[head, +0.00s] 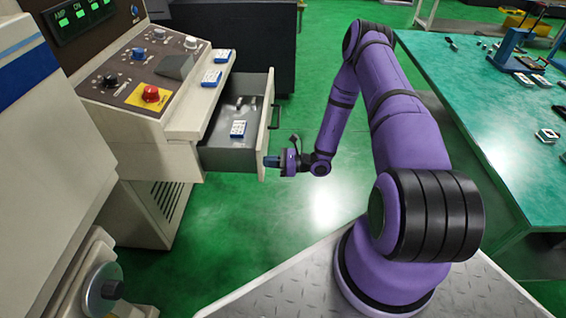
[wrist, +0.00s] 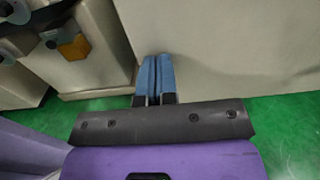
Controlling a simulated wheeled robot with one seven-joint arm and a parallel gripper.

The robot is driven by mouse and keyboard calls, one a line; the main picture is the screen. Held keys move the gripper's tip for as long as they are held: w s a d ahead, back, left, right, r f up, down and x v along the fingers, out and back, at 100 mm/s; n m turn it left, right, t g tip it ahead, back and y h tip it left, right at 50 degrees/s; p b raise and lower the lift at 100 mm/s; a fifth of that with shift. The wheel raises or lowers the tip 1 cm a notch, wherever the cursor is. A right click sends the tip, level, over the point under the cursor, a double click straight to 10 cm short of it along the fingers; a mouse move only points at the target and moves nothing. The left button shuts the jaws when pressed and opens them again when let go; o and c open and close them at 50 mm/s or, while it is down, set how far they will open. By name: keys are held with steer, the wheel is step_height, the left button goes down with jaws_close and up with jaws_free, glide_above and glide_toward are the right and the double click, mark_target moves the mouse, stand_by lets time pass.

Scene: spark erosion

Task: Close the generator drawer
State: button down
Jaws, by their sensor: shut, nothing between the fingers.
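The generator drawer (head: 268,128) sticks out open from the beige generator cabinet (head: 150,150) in the head view. A small blue-and-white box (head: 238,129) and some small pale items lie in it. My gripper (head: 268,161) is at the lower part of the drawer's front, near its outer face. In the wrist view my blue fingers (wrist: 156,75) are shut together with nothing between them, pointing at a large pale panel (wrist: 230,50). I cannot tell whether the fingertips touch it.
A green-topped table (head: 470,100) with tools stands at the right. Green floor lies open below the drawer.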

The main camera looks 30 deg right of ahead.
mark_target(211, 159)
steer(key=x, duration=2)
steer(key=shift+w, duration=0.1)
steer(key=shift+w+a+r, duration=0.1)
steer(key=shift+w+a, duration=0.05)
steer(key=shift+a, duration=0.15)
steer(key=shift+a+r, duration=0.1)
